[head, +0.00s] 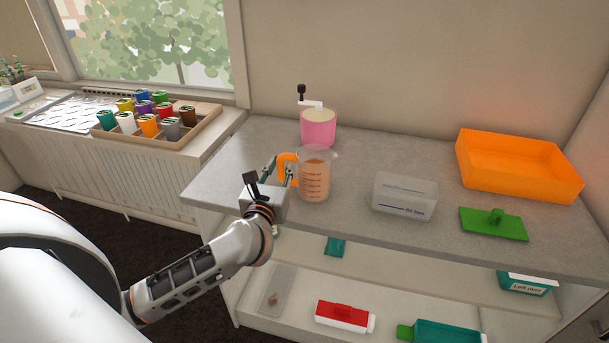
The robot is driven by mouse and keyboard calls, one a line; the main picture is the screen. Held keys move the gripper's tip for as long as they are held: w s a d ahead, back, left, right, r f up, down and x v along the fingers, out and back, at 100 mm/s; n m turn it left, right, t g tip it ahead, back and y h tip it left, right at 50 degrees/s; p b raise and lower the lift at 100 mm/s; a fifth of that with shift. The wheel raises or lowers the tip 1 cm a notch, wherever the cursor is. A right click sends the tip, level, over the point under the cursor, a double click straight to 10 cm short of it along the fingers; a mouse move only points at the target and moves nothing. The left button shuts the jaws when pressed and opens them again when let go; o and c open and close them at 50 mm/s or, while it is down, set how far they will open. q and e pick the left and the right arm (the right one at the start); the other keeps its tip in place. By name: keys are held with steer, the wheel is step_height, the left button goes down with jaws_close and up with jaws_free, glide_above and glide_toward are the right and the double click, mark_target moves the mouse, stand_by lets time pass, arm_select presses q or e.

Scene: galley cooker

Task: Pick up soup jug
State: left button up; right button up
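The soup jug (314,181) is a clear measuring jug with orange-brown contents, marks on its side and an orange handle (283,160) on its left. It stands upright on the grey worktop. My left gripper (281,172) is at the handle, with its teal fingers apart and the handle seen between them. I cannot tell whether the fingers press on it. My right gripper is not in view.
A pink pot (319,129) stands just behind the jug. A clear box (404,196), a green lid (494,223) and an orange tray (519,167) are to the right. Coloured cups stand in a wooden tray (205,127) at the left. A lower shelf (400,292) holds containers.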

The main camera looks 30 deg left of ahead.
arm_select(q)
jaws_close()
steer(key=shift+r, duration=0.1)
